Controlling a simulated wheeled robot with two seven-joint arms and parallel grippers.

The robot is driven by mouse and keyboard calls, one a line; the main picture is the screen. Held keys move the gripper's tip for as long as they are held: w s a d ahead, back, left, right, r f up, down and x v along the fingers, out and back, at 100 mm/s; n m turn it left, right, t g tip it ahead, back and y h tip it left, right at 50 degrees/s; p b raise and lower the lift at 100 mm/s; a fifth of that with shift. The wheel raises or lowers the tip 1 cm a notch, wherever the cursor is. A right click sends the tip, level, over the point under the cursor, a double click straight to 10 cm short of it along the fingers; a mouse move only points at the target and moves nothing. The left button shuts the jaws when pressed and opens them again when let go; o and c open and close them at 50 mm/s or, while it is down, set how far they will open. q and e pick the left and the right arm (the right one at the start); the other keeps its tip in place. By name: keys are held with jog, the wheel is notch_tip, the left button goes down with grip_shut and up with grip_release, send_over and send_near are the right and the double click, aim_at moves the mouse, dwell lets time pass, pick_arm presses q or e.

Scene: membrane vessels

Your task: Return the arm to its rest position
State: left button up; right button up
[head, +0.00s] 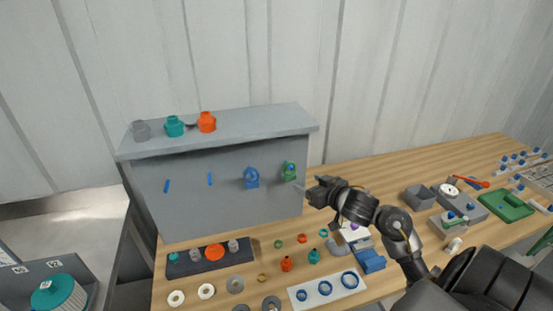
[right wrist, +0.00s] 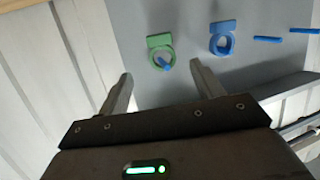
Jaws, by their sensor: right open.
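My right gripper (head: 305,189) is in front of the right end of the grey upright panel (head: 200,208). In the right wrist view its two fingers (right wrist: 160,80) stand wide apart with nothing between them. A green ring with a tab (head: 289,171) hangs on a blue peg on the panel; it also shows just beyond the fingertips in the right wrist view (right wrist: 160,44). A blue ring with a tab (head: 251,178) hangs beside it, also seen in the right wrist view (right wrist: 223,28). The gripper looks apart from both. My left gripper is not in view.
Grey, teal and orange vessels (head: 207,122) stand on the panel's top shelf. Two bare blue pegs (head: 210,179) stick out at left. Below, the wooden table (head: 215,292) holds a dark tray (head: 228,258), rings, small parts and a white plate (head: 307,297). Boxes (head: 419,197) stand at right.

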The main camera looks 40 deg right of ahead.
jog(key=s+a+f+n+g, duration=0.1)
jog(key=s+a+f+g, duration=0.4)
jog(key=s+a+f, duration=0.65)
jog(key=s+a+f+n+g+y, duration=0.1)
jog(key=s+a+f+g, duration=0.3)
jog(key=s, duration=0.4)
jog(key=s+a+f+n+g, duration=0.1)
jog(key=s+a+f+g, duration=0.1)
jog(key=s+a+f, duration=0.4)
notch_tip(320, 180, down, 32)
jog(key=s+g+b, duration=0.1)
jog(key=s+b, duration=0.2)
jog(key=b, duration=0.5)
jog(key=s+d+f+b, duration=0.1)
jog(key=s+f+b, duration=0.1)
jog(key=s+f, duration=0.6)
jog(key=s+d+f+g+b, duration=0.1)
jog(key=s+d+f+b, duration=0.1)
jog(key=s+f, duration=0.6)
notch_tip(320, 180, down, 5)
jog(key=shift+f+b, duration=0.15)
jog(key=shift+b, duration=0.45)
